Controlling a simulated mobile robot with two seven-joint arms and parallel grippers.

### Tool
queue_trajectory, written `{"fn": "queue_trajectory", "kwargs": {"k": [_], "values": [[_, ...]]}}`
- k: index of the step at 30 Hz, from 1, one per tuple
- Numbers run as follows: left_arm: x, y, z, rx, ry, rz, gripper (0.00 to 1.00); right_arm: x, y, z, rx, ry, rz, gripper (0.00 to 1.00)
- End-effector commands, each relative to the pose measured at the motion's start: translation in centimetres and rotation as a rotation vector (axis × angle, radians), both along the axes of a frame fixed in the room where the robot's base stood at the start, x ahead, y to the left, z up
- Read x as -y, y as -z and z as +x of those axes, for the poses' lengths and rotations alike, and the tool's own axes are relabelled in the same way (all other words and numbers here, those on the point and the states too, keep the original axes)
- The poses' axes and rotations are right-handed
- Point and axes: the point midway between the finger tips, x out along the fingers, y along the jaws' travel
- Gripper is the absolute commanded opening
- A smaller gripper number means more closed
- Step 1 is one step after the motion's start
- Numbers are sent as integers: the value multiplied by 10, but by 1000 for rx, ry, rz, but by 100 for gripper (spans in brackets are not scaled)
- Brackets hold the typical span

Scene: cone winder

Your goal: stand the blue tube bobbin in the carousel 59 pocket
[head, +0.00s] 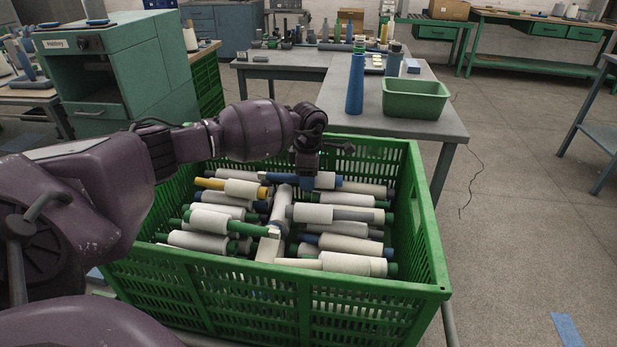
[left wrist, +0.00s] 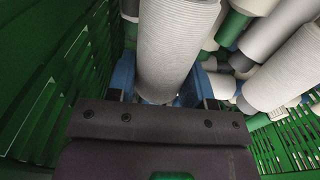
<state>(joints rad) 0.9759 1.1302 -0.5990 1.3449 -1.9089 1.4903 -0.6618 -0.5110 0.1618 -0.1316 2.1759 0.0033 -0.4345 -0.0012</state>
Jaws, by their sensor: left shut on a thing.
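My left gripper (head: 305,178) reaches down into the far part of a green slatted crate (head: 428,215) full of bobbins. In the left wrist view, its blue fingers (left wrist: 164,82) are shut on a bobbin with pale ribbed yarn (left wrist: 180,42), one finger on each side. The colour of that bobbin's tube is hidden. Around it lie several pale bobbins, with green, yellow or blue tube ends, in the crate. I cannot make out the carousel or a pocket marked 59. My right gripper is not in view.
A grey table behind the crate carries a tall blue cone (head: 355,84) and a green tub (head: 415,98). A green machine (head: 115,85) stands at the left. Workbenches line the back wall. The floor at the right is mostly clear. The crate's slatted wall (left wrist: 50,70) is close to the gripper.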

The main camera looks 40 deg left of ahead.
Motion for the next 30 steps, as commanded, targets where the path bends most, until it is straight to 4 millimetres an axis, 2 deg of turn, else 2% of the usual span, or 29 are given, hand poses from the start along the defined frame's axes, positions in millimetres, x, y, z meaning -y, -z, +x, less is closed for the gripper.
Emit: {"fn": "queue_trajectory", "kwargs": {"k": [15,24,30], "values": [[0,-23,0,4,0,0,22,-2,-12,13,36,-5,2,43],[0,-31,0,2,0,0,22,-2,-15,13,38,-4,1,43],[0,-51,1,6,0,0,22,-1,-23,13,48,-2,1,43]]}}
